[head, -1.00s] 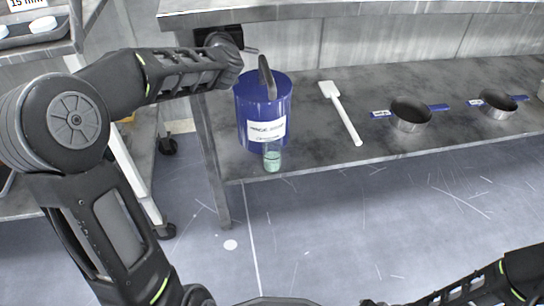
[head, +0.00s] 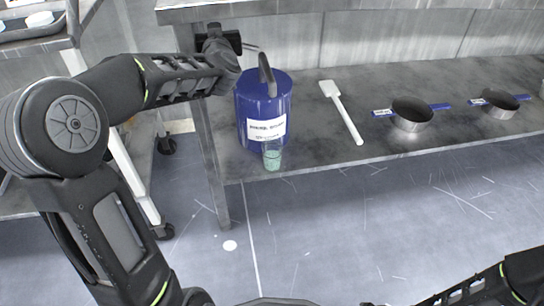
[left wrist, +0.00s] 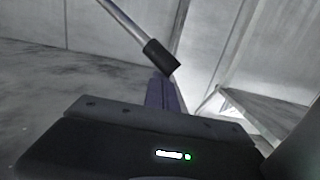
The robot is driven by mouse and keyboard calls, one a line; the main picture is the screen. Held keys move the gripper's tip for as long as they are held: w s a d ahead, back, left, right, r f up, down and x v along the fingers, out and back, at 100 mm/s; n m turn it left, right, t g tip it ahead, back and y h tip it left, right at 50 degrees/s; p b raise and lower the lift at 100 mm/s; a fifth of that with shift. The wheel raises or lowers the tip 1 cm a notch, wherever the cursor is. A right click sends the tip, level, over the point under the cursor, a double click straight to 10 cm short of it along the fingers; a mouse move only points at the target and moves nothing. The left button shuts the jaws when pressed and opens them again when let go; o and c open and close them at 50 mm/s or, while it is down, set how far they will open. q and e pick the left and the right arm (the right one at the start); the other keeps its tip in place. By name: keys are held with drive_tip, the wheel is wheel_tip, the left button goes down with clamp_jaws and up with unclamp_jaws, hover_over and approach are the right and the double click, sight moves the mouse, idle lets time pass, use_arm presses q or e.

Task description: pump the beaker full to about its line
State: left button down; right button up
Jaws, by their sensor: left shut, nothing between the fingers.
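The blue drum (head: 263,108) stands upright on the lower shelf, with a black pump piece (head: 267,75) on top. The beaker (head: 272,154) stands against its front, below the label, with pale green liquid in its lower part; its line is too small to make out. A thin metal pump lever (head: 250,47) reaches left from the drum's top; in the left wrist view its black grip (left wrist: 162,57) lies just past my fingers. My left gripper (head: 224,40) is shut and empty near the lever's end; I cannot tell whether they touch. My right gripper is out of view.
A white paddle (head: 342,112) and two dark pans (head: 411,113) (head: 500,103) lie right of the drum on the shelf (head: 310,165). The upper tabletop (head: 350,9) overhangs behind. A trolley (head: 70,40) stands at the left.

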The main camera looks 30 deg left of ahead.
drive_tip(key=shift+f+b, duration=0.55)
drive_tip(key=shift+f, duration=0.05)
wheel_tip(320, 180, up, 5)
drive_tip(key=p, duration=0.4)
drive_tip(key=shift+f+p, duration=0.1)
drive_tip(key=shift+p, duration=0.3)
idle(0.5)
